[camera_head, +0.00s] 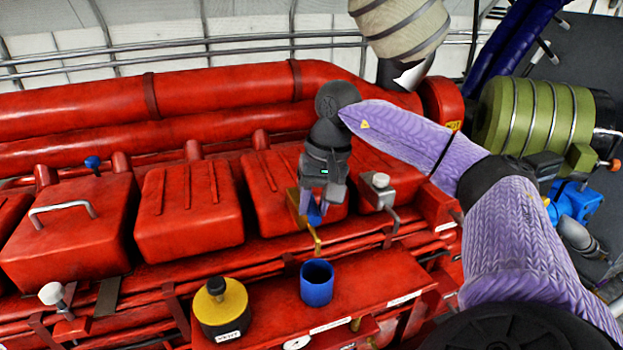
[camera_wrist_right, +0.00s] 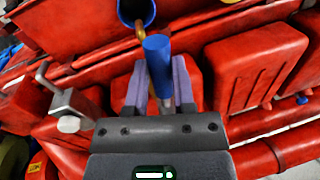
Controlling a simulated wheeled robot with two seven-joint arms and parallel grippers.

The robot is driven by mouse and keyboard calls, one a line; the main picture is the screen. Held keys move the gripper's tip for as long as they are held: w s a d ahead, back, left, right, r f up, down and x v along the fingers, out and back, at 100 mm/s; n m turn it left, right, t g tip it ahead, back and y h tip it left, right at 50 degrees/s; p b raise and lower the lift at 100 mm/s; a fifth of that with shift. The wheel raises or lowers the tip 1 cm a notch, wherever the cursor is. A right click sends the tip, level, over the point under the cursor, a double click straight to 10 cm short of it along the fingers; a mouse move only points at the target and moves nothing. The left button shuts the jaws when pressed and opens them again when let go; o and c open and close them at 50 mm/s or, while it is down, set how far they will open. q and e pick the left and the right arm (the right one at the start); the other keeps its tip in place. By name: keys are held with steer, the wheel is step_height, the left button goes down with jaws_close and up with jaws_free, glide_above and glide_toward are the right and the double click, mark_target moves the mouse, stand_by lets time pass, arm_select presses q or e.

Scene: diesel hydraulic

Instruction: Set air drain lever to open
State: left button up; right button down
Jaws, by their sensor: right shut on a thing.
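The air drain lever, with a blue cylindrical grip (camera_wrist_right: 157,58) on a metal stem, stands between the fingers of my right gripper (camera_wrist_right: 160,85) in the right wrist view. In the head view its blue grip (camera_head: 315,213) shows small under the right gripper (camera_head: 310,205), beside a brass fitting. The right gripper is shut on the lever. The gripper and wrist hide part of the lever and its base. The left gripper is not in view.
A blue open cup (camera_head: 316,283) and a yellow-black cap marked VENT (camera_head: 221,308) stand on the red ledge in front. Red engine covers (camera_head: 187,211) lie to the left. A grey valve box with a bent handle (camera_head: 378,190) is close on the right.

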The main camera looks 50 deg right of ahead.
stand_by(0.4)
steer(key=shift+c, duration=2.2)
jaws_free()
step_height(320, 180, up, 10)
steer(key=s+d+p, duration=0.1)
steer(key=p, duration=0.1)
steer(key=shift+s+d, duration=0.15)
steer(key=shift+d, duration=0.2)
steer(key=shift+f, duration=0.15)
